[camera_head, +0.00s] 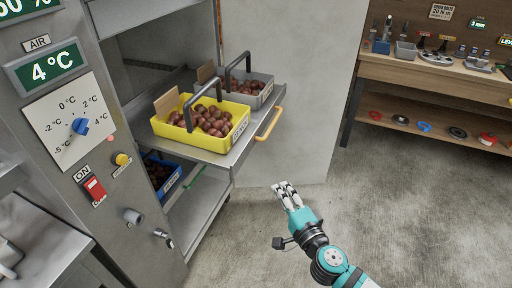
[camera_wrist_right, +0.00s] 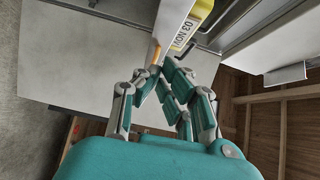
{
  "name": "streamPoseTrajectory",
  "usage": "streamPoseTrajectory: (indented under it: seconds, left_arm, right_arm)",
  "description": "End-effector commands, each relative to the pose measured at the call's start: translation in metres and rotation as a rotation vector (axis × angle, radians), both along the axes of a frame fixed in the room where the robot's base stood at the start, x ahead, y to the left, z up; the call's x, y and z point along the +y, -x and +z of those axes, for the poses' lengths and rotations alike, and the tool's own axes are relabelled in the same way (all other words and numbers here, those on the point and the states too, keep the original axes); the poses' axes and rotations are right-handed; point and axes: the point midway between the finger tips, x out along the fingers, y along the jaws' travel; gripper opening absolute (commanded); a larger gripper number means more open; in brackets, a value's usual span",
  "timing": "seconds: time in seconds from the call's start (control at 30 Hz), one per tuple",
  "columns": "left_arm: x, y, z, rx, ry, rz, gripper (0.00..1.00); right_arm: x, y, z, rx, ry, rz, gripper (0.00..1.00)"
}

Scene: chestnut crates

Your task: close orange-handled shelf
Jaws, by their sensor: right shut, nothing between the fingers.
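The orange-handled shelf (camera_head: 190,144) is pulled out of the metal cabinet in the head view. Its orange handle (camera_head: 269,124) is on the shelf's right front edge. A yellow crate (camera_head: 240,128) and a grey crate (camera_head: 264,97), both with chestnuts, stand on it. My right gripper (camera_head: 285,187) is below the handle and apart from it, over the floor. It is shut and empty. In the right wrist view the gripper's fingers (camera_wrist_right: 160,72) show close together, with the orange handle (camera_wrist_right: 155,53) beyond their tips. My left gripper is in neither view.
A lower shelf with a blue crate (camera_head: 163,176) is under the pulled-out shelf, with a green handle (camera_head: 195,176) beside it. The cabinet's control panel (camera_head: 75,122) stands at left. A wooden workbench (camera_head: 440,72) is at the back right. The concrete floor (camera_head: 400,180) is clear.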

Motion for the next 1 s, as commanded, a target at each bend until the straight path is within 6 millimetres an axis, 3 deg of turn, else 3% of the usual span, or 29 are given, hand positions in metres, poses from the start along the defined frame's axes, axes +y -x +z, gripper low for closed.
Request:
streamPoseTrajectory:
  seconds: [0.17,0.3,0.6,0.8,1.0]
  left_arm:
    - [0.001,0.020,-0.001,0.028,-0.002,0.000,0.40]
    - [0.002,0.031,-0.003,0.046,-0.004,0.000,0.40]
    - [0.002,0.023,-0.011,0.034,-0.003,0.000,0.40]
    - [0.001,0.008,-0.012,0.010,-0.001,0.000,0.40]
    - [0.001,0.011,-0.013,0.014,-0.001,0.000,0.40]
  right_arm:
    - [0.008,-0.012,0.002,0.005,-0.012,0.002,0.00]
    - [0.019,-0.036,0.002,0.004,-0.012,0.001,0.00]
    - [0.048,-0.092,0.001,0.003,-0.011,0.001,0.00]
    - [0.075,-0.098,0.001,0.005,-0.011,0.002,0.00]
    - [0.084,-0.101,0.001,0.005,-0.008,0.001,0.00]
